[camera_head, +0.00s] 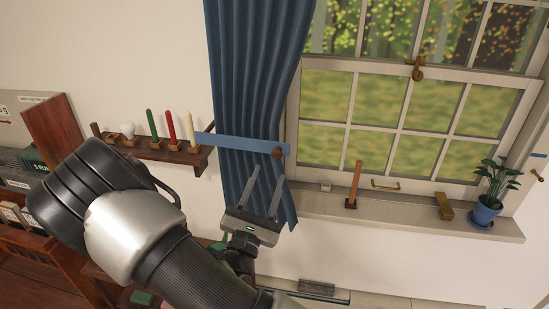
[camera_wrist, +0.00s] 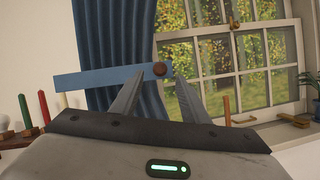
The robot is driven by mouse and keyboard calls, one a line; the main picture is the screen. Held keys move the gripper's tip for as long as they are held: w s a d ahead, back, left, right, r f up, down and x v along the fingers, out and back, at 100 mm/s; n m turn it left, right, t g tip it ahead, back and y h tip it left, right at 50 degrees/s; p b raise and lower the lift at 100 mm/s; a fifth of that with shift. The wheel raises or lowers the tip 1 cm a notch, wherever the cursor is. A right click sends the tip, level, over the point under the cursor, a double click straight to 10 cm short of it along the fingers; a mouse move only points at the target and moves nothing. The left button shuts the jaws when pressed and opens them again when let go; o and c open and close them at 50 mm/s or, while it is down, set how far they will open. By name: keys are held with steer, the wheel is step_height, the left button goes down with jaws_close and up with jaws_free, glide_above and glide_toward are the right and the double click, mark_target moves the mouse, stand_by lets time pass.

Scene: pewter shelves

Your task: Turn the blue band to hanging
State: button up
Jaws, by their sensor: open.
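The blue band (camera_head: 235,142) lies nearly level across the blue curtain (camera_head: 240,60), its left end reaching past the curtain's left edge. A round brown knob (camera_head: 277,152) sits near its right end. The band also shows in the wrist view (camera_wrist: 100,78), with the knob (camera_wrist: 160,69) at its right. My gripper (camera_head: 269,174) is open and empty, its two fingers pointing up toward the knob end from just below. In the wrist view the fingertips (camera_wrist: 160,77) appear on either side of the knob; I cannot tell whether they touch the band.
A small wall shelf (camera_head: 165,150) with several coloured candles stands left of the curtain. The window sill (camera_head: 400,212) holds an orange candle (camera_head: 354,185), a brass block (camera_head: 444,206) and a potted plant (camera_head: 487,205). A blue piece (camera_head: 539,155) shows at the right edge.

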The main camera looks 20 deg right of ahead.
mark_target(276, 157)
steer(key=x, duration=0.6)
steer(key=shift+d+p, duration=0.1)
steer(key=shift+p, duration=0.25)
steer(key=shift+c, duration=0.3)
jaws_close()
